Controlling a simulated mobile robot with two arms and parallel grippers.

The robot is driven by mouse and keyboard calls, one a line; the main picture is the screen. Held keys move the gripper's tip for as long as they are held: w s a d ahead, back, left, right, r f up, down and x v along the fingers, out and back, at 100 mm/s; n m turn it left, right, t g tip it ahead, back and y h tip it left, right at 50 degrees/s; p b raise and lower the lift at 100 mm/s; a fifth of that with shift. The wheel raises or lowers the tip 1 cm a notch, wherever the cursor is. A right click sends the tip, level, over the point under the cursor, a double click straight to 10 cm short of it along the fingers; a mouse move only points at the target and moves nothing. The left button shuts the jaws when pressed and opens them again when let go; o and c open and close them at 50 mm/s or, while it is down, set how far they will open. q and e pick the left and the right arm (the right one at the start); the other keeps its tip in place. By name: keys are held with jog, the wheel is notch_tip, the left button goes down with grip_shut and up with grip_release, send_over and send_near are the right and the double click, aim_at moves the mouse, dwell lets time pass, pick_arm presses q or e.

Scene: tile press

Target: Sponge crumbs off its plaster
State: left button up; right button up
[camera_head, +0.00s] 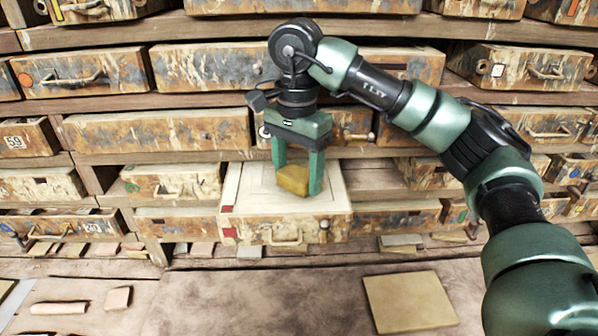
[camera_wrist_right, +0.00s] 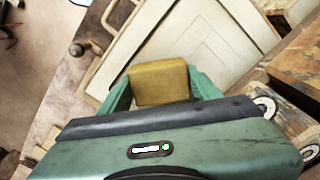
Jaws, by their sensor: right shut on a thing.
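A yellow-brown sponge (camera_head: 293,180) is held between the green fingers of my right gripper (camera_head: 296,182), which is shut on it. The sponge also shows between the fingers in the right wrist view (camera_wrist_right: 159,83). Below it is a pale plaster (camera_head: 240,197) with thin rectangular lines, set in the top of a worn drawer-like case (camera_head: 290,226) that juts out from the shelves. The plaster fills much of the right wrist view (camera_wrist_right: 225,35). I cannot tell whether the sponge touches the plaster. No crumbs can be made out. My left gripper is not in view.
Shelves of worn drawers (camera_head: 160,133) stand behind and on both sides of the case. A flat tan slab (camera_head: 410,302) lies on the bench at the front right. Small clay pieces (camera_head: 118,298) lie at the front left. The front middle of the bench is clear.

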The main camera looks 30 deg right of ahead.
jog(key=shift+r+p, duration=2.35)
jog(key=shift+r, duration=0.7)
notch_tip(320, 180, up, 3)
jog(key=p, duration=0.3)
jog(key=shift+w+f, duration=0.1)
